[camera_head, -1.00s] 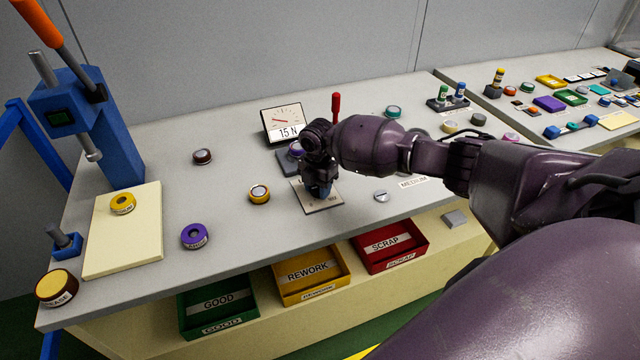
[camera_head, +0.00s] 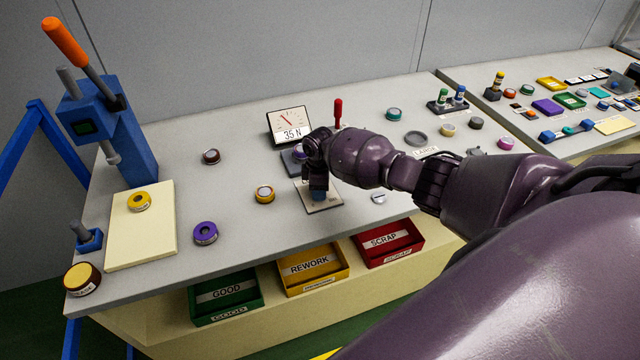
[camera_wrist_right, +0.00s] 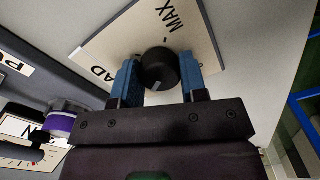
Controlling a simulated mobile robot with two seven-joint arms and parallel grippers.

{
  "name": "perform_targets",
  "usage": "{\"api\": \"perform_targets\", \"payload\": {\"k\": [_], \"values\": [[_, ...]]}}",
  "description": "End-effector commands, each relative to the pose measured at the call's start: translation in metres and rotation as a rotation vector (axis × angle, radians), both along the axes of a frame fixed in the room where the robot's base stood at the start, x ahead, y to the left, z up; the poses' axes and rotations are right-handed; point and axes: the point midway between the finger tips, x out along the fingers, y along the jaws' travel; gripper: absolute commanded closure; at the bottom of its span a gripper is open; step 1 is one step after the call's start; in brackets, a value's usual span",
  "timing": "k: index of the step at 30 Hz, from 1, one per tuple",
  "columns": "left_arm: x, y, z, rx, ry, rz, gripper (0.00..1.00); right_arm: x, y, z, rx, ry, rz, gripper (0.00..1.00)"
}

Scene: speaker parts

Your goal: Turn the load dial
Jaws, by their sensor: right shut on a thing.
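The load dial (camera_wrist_right: 160,68) is a round black knob on a cream plate (camera_wrist_right: 205,52) that reads "MAX" in the right wrist view. The fingers of my right gripper (camera_wrist_right: 158,82) sit on either side of the knob, shut on it. In the head view my right gripper (camera_head: 319,195) points down over the cream plate (camera_head: 331,205) and hides the knob. The gauge (camera_head: 289,124) behind it reads 35 N. My left gripper is not in view.
A small fixture (camera_head: 291,160) with a purple ring and a red-handled lever (camera_head: 338,112) stand just behind my gripper. A blue press (camera_head: 122,135) is at the left. Green (camera_head: 226,313), yellow (camera_head: 312,286) and red (camera_head: 388,258) bins sit below the table front.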

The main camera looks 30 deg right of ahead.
Motion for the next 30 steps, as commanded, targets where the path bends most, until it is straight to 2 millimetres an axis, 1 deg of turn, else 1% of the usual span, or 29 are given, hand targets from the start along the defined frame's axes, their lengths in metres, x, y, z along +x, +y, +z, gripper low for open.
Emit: {"api": "perform_targets", "payload": {"k": [1,4,9,15,21,30], "values": [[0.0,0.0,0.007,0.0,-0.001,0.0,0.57,0.0,0.0,0.003,0.0,0.002,-0.04,0.84],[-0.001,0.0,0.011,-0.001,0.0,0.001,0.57,0.0,0.0,0.003,0.0,0.002,-0.117,0.84],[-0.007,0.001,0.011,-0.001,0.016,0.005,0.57,0.0,0.0,0.002,0.0,0.001,-0.223,0.84],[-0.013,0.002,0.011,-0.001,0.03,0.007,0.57,0.0,-0.001,0.001,-0.001,0.002,-0.305,0.84],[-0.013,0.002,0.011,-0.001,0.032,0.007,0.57,0.0,-0.001,0.001,-0.002,0.001,-0.341,0.84],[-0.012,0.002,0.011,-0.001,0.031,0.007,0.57,0.0,-0.001,0.0,-0.002,0.0,-0.347,0.84]]}}
